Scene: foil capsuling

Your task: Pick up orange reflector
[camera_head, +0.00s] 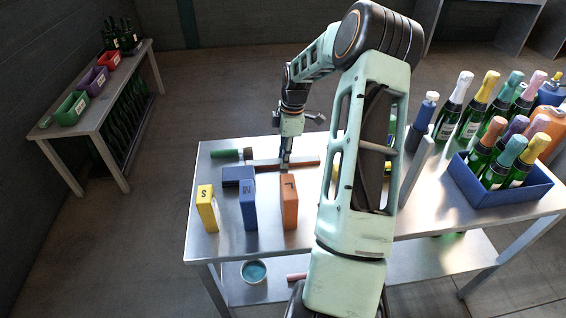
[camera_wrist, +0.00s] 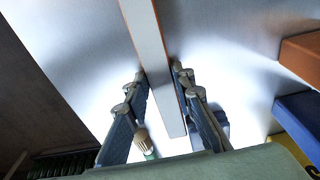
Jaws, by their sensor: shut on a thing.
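The orange reflector is a long thin bar (camera_head: 305,161) at the back of the metal table, lying crosswise in the head view. In the wrist view it shows as a grey strip with orange edges (camera_wrist: 152,45), running from the top edge down between the fingers. My gripper (camera_head: 285,166) points down at the middle of the bar. In the wrist view my gripper (camera_wrist: 160,74) has one finger on each side of the bar and is shut on it. I cannot tell whether the bar touches the table or is slightly above it.
Upright yellow S (camera_head: 207,210), blue M (camera_head: 248,206) and orange L (camera_head: 289,204) blocks stand in front. A dark blue block (camera_head: 238,176) and a green-handled brush (camera_head: 226,154) lie left. A blue crate (camera_head: 510,198) of bottles stands right.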

